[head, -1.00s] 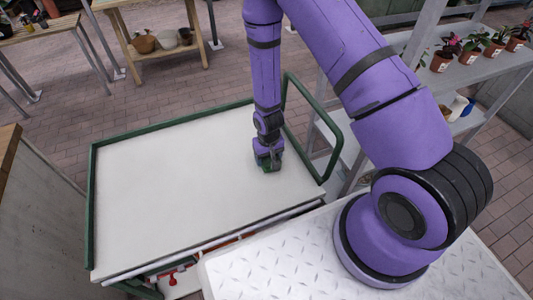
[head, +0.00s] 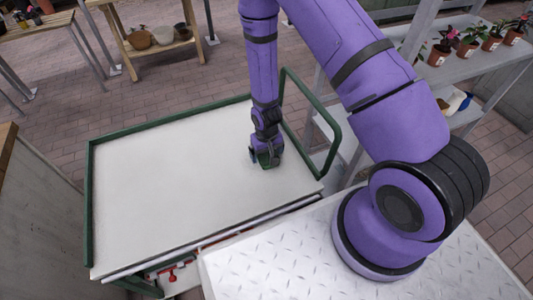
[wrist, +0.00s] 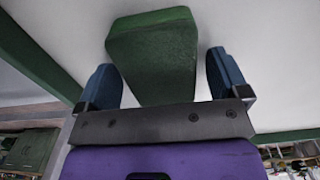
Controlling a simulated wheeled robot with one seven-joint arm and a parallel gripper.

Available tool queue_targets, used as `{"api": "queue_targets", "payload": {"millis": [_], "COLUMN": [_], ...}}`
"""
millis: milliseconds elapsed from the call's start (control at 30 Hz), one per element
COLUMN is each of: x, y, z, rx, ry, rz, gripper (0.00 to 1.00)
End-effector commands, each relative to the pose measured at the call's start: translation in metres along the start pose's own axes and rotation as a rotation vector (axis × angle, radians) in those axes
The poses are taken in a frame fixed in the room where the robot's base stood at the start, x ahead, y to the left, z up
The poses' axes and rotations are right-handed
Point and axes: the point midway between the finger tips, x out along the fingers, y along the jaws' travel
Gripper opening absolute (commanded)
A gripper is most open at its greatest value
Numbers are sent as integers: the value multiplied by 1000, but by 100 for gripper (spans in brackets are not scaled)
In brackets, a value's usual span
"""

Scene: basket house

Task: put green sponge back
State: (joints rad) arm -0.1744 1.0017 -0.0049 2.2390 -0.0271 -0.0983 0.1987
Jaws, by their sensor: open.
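The green sponge (wrist: 153,55) is a dark green block on the white top of the cart (head: 160,190). In the wrist view it lies between the two blue fingers of my gripper (wrist: 167,80), with a gap on each side. My gripper (head: 265,160) is open and low over the right part of the cart top. In the head view the sponge (head: 264,160) is mostly hidden by the gripper.
A green rail (head: 335,130) stands up at the cart's right end, close to my gripper. A grey shelf (head: 465,75) with several potted plants is at the right. The cart top's left and middle are clear.

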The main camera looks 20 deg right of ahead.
Motion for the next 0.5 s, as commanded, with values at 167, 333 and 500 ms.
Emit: {"api": "queue_targets", "payload": {"millis": [167, 333, 500], "x": [-27, -55, -82], "y": [0, 0, 0], "z": [-1, -1, 0], "rx": [1, 1, 0], "ry": [4, 3, 3], "rz": [-1, -1, -1], "gripper": [93, 93, 93]}}
